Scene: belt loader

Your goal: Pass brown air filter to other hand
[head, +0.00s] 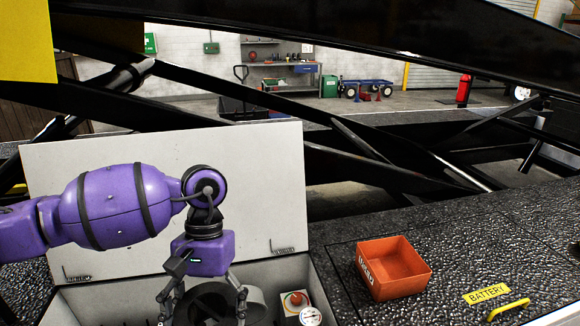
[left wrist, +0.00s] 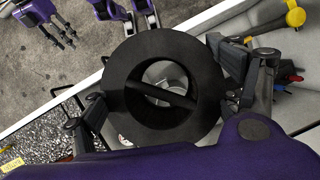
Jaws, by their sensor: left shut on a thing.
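The air filter (left wrist: 163,43) is a thick ring that looks dark, almost black, in the left wrist view. A dark bar crosses its middle and a pale metal part shows through the hole. In the head view the filter (head: 212,301) is at the bottom, over the open compartment. My left gripper (head: 203,312) points down with a finger on each side of the filter, shut on it. Its fingers also flank the ring in the left wrist view (left wrist: 165,92). Purple parts with grey fingers, likely my right gripper (left wrist: 62,38), show at that view's top left; their opening is unclear.
The compartment's pale lid (head: 110,190) stands raised behind my left arm. A gauge (head: 311,316) and a red knob (head: 296,298) sit inside. An orange bin (head: 395,280) stands on the textured deck at right, near a yellow handle (head: 509,309). Black beams (head: 330,110) cross behind.

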